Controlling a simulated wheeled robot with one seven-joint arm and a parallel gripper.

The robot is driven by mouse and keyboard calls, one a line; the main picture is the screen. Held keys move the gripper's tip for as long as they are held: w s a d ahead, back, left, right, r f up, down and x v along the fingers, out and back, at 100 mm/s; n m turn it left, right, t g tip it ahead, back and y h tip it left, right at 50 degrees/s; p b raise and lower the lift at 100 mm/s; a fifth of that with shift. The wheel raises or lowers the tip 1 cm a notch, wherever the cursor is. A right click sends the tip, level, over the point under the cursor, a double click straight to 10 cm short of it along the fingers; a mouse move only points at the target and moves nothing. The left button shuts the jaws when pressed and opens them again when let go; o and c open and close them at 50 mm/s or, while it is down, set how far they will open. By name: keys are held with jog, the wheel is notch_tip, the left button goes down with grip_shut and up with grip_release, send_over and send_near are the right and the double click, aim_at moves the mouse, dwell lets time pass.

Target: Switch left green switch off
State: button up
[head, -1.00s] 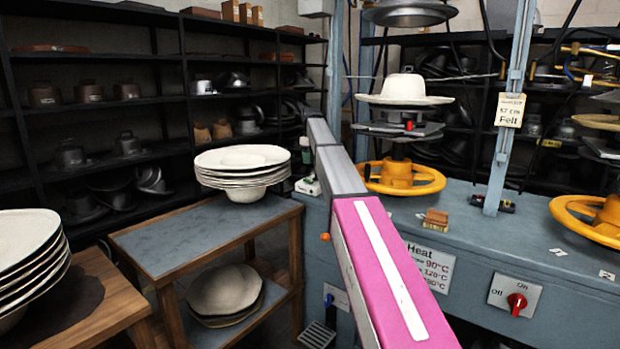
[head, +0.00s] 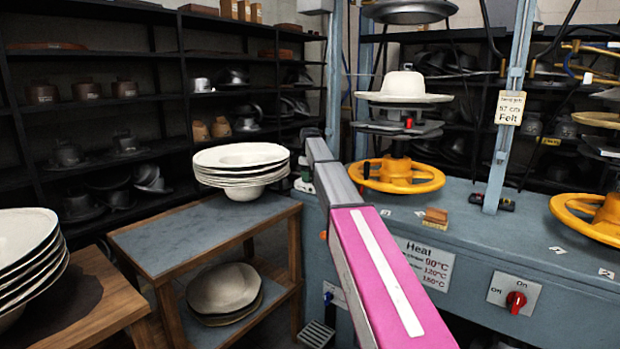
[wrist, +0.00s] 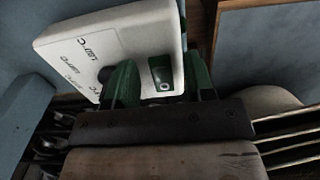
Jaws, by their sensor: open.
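In the wrist view, a white switch plate (wrist: 112,42) with printed °C marks lies in front of my gripper (wrist: 160,82). A small green part with a round silver spot, seemingly the green switch (wrist: 160,68), shows on the plate between the two dark green fingers. The fingers are open and apart; I cannot tell whether either touches the switch. A dark round knob (wrist: 104,75) sits beside the left finger. In the head view, part of a white plate (head: 338,295) shows left of my pink arm on the bench front; my gripper is hidden there.
A red switch (head: 516,301) on a white On/Off plate is at the right of the blue bench front (head: 465,270). A wooden side table (head: 170,245) with stacked hat bodies (head: 240,160) stands left of my arm. A yellow wheel (head: 397,176) is above the bench.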

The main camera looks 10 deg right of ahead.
grip_shut()
jog(key=shift+w+a+r+g+h, duration=0.1)
jog(key=shift+w+a+g+h, duration=0.2)
jog(key=shift+g+h, duration=0.5)
jog(key=shift+d+g+h, duration=0.1)
jog(key=shift+g+h, duration=0.4)
grip_release()
jog(key=shift+r, duration=0.1)
